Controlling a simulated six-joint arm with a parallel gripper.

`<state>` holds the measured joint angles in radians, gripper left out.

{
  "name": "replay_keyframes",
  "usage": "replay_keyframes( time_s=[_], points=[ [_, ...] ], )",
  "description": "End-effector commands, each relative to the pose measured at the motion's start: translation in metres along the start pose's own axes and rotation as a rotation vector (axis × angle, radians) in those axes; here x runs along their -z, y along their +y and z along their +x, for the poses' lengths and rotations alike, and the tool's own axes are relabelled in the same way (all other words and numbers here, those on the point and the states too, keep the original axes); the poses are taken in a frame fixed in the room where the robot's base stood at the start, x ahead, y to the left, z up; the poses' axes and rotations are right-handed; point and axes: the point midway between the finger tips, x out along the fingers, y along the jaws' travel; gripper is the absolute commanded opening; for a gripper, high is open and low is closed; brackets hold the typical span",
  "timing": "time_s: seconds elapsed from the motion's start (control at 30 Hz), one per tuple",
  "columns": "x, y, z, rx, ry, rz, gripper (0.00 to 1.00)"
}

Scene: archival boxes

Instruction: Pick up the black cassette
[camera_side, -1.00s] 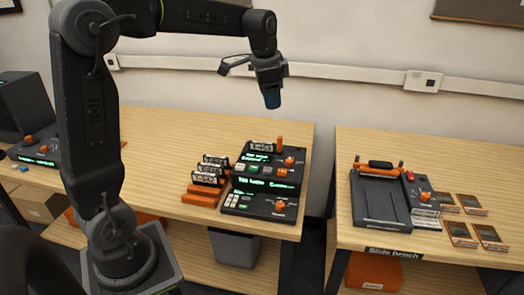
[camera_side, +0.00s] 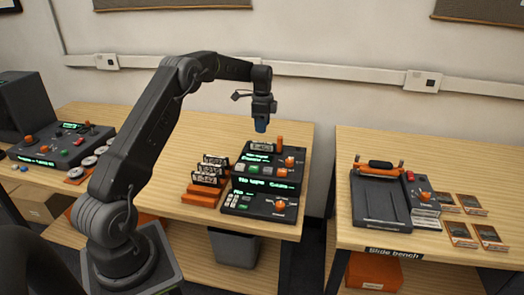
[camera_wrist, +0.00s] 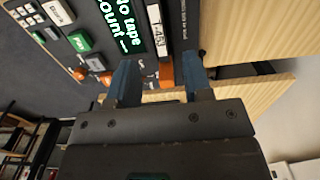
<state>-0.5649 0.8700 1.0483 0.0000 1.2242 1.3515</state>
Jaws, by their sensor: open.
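My gripper (camera_side: 261,126) is open and points down above the upper of two black tape decks (camera_side: 268,168) on the left table. In the wrist view my two blue fingers (camera_wrist: 160,78) are apart and hold nothing. A cassette-like piece with a pale label (camera_side: 262,147) stands at the back of the upper deck, just below my gripper. Several dark cassettes with pale labels (camera_side: 209,171) stand in an orange rack (camera_side: 203,194) left of the decks. I cannot tell which one is the black cassette.
The deck's green display reads "No tape" (camera_wrist: 127,22) in the wrist view. Orange knobs (camera_side: 281,205) stick up from the decks. A larger console (camera_side: 62,145) stands at the left. The slide bench (camera_side: 380,205) is on a separate right table, across a gap. Table around the rack is clear.

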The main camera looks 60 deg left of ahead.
Motion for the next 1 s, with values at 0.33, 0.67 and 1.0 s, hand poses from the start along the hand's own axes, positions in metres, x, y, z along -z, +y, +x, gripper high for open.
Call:
replay_keyframes(
  time_s=[0.33, 0.67, 1.0],
  points=[
    [0.0, 0.001, 0.034, -0.001, 0.0, -0.001, 0.46],
    [-0.001, 0.002, 0.077, 0.0, 0.0, -0.001, 0.46],
    [-0.001, 0.002, 0.08, 0.001, 0.001, -0.001, 0.41]
  ],
)
